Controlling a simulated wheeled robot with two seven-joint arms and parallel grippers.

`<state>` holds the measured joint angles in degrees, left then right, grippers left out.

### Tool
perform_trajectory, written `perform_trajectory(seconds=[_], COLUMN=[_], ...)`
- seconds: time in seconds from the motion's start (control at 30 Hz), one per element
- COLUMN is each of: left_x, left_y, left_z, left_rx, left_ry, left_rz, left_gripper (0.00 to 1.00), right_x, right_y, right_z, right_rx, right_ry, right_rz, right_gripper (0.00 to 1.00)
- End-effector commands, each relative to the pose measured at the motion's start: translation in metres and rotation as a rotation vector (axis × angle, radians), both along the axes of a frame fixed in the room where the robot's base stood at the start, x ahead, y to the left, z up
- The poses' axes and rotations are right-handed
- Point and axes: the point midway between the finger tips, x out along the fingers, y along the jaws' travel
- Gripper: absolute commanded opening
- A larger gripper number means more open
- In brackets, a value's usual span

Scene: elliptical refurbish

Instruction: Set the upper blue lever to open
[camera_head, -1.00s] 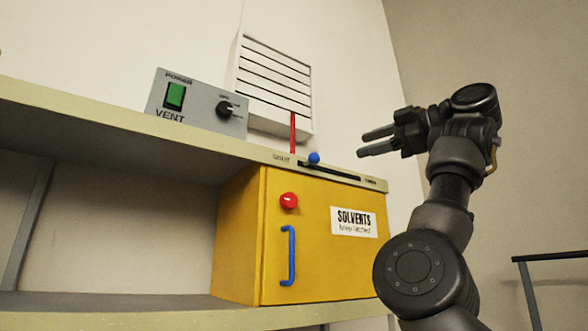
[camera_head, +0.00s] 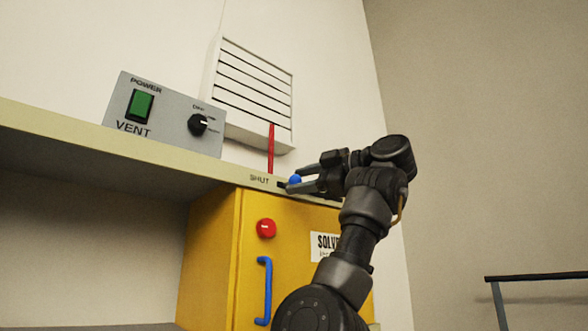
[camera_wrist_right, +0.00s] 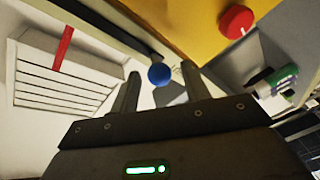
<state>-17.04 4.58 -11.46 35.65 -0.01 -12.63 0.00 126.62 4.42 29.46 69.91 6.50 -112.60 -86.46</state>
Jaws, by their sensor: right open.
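The upper blue lever shows as a round blue knob (camera_head: 295,180) on the shelf's front edge, near the end of its slot marked SHUT. My right gripper (camera_head: 292,181) is open at the knob, with its fingers reaching in from the right. In the right wrist view, the blue knob (camera_wrist_right: 159,74) appears between the two fingertips (camera_wrist_right: 150,76); I cannot tell whether either finger touches it. My gripper and arm hide most of the slot and its other end label. My left gripper is out of view.
Below is a yellow solvents cabinet (camera_head: 212,262) with a red knob (camera_head: 266,228) and a blue handle (camera_head: 264,290). On the shelf (camera_head: 100,150) stands a grey vent box (camera_head: 165,115). A red bar (camera_head: 271,148) stands before the white louvred vent (camera_head: 255,85).

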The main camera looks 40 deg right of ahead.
Motion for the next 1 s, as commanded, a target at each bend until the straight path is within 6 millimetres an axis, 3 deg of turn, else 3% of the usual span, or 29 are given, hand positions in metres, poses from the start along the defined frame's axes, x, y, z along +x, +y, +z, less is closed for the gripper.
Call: perform_trajectory(seconds=[0.2,0.53,0.87,1.0], left_x=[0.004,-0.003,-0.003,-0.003], left_y=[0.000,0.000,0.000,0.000], left_z=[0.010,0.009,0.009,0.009], left_rx=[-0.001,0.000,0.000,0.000], left_ry=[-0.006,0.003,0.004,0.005], left_rz=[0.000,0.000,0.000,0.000], left_gripper=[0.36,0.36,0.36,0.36], right_x=[0.019,0.021,0.021,0.021], right_y=[0.006,0.006,0.006,0.006], right_z=[0.001,-0.001,0.000,0.000], right_rx=[0.000,0.000,0.000,0.000], right_ry=[0.000,0.000,0.000,0.000], right_rz=[-0.001,-0.001,-0.001,-0.001], right_gripper=[0.47,0.47,0.03,0.00])
